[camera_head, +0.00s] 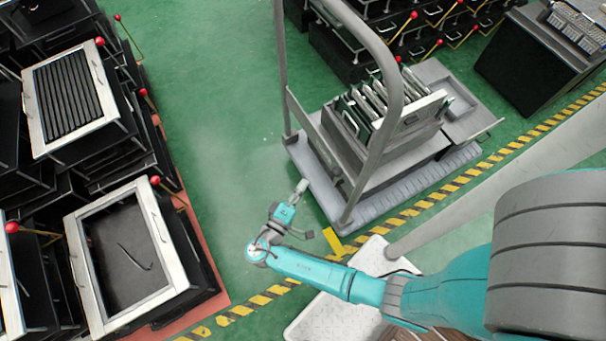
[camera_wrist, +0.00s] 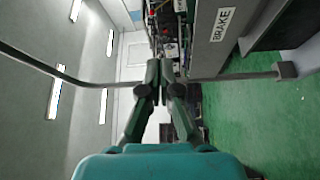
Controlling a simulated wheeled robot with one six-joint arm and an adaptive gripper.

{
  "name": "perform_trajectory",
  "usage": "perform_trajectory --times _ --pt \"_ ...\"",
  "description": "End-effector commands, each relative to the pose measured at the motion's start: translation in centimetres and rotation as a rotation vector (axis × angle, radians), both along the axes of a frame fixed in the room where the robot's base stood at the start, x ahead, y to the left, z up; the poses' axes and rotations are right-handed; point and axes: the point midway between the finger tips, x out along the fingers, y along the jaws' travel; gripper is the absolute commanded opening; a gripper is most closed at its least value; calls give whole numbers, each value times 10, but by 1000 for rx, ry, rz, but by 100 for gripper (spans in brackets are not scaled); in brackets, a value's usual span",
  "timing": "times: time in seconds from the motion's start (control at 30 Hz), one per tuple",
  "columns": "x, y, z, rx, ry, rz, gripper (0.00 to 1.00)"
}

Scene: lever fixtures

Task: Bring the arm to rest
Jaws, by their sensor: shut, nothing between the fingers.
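My arm is teal and reaches from the lower right of the head view toward the middle of the floor. My gripper (camera_head: 301,187) is at its far end, close to the left front corner of a grey cart. In the wrist view my gripper (camera_wrist: 160,68) shows its two dark fingers together at the tips. It is shut and empty. It appears to touch nothing.
The grey cart (camera_head: 300,152) with a tall handle carries boxes and upright panels. Black fixtures with red-knobbed levers (camera_head: 155,181) stand at the left. Yellow-black floor tape (camera_head: 427,202) runs diagonally. Green floor (camera_head: 215,90) between fixtures and cart is clear. A panel marked BRAKE (camera_wrist: 223,22) shows.

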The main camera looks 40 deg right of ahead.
Motion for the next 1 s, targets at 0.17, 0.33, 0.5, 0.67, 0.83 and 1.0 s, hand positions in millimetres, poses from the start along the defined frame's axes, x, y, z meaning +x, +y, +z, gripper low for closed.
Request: perform_trajectory --times 0.17,0.33,0.5,0.67,0.83,1.0 --pt "0 0 0 0 0 0 0" --pt "0 0 0 0 0 0 0" --pt "-8 -9 -10 38 31 18 0" --pt "-37 -31 -46 193 128 93 0" --pt "-82 -40 -86 433 216 217 0" --pt "-127 -28 -104 673 237 348 0"
